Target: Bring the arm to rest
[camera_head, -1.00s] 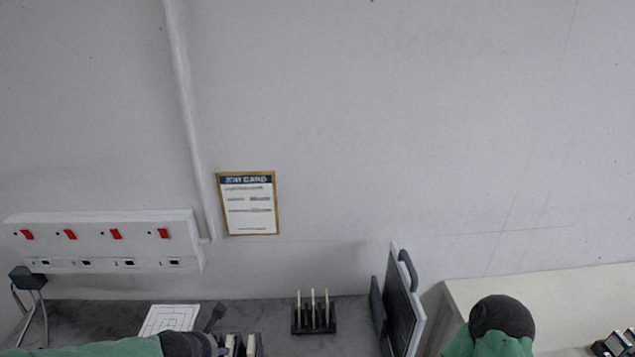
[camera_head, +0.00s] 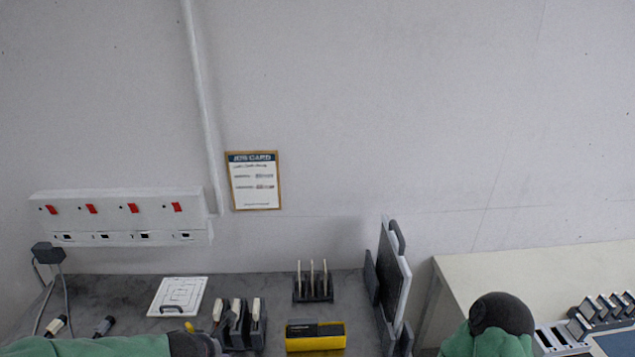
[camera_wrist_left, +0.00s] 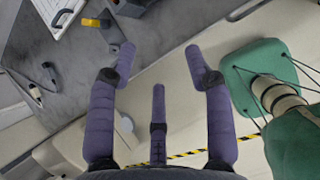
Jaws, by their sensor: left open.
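My left arm, in a green sleeve with a dark wrist joint, enters the head view at the bottom left; its gripper is hidden there. In the left wrist view my left gripper (camera_wrist_left: 160,62) has its purple-covered fingers spread apart, with nothing between them. It hangs over the pale floor beside the grey bench top (camera_wrist_left: 60,65). My right arm shows in the head view only as a green sleeve and dark joint at the bottom right. My right gripper is out of view.
A socket strip (camera_head: 122,217) is on the wall. A pale table (camera_head: 530,277) stands right.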

